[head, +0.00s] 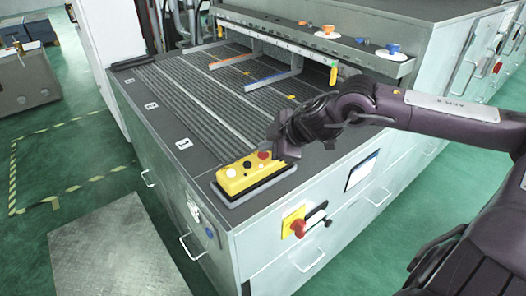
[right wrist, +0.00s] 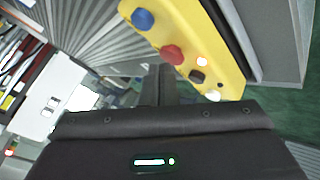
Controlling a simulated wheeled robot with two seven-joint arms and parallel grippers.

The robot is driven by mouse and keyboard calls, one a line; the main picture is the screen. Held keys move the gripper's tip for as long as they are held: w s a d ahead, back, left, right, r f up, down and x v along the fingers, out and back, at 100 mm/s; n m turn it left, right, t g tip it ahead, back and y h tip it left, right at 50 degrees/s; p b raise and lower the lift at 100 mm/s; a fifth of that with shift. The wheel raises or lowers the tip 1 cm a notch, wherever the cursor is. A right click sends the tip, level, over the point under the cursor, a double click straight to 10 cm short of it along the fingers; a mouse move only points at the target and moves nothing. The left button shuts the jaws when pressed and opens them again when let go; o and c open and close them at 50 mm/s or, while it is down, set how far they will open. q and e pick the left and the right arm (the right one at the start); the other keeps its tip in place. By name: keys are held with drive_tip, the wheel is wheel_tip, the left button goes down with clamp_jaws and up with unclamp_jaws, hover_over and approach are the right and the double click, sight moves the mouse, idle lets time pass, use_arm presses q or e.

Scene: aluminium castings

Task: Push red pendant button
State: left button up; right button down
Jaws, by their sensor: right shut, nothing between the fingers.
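The yellow pendant (head: 240,184) lies in a dark tray on the near corner of the machine top. In the right wrist view the pendant (right wrist: 215,45) shows the red button (right wrist: 172,55), a blue button (right wrist: 143,18), a black one (right wrist: 197,76) and white ones. My right gripper (right wrist: 160,68) is shut and empty, its fingertips right beside the red button in the picture. Whether they touch it I cannot tell. My left gripper is not in view.
The ribbed machine bed (head: 205,85) with blue and orange bars stretches behind the pendant. A red rotary switch (head: 294,222) sticks out of the front face below. A metal plate (head: 115,250) lies on the green floor at left.

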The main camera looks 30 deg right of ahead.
sight(267, 156)
drive_tip(key=shift+r, duration=0.4)
drive_tip(key=shift+r, duration=0.15)
wheel_tip(267, 156, up, 5)
drive_tip(key=p, duration=0.4)
drive_tip(key=shift+p, duration=0.3)
drive_tip(key=shift+f, duration=0.2)
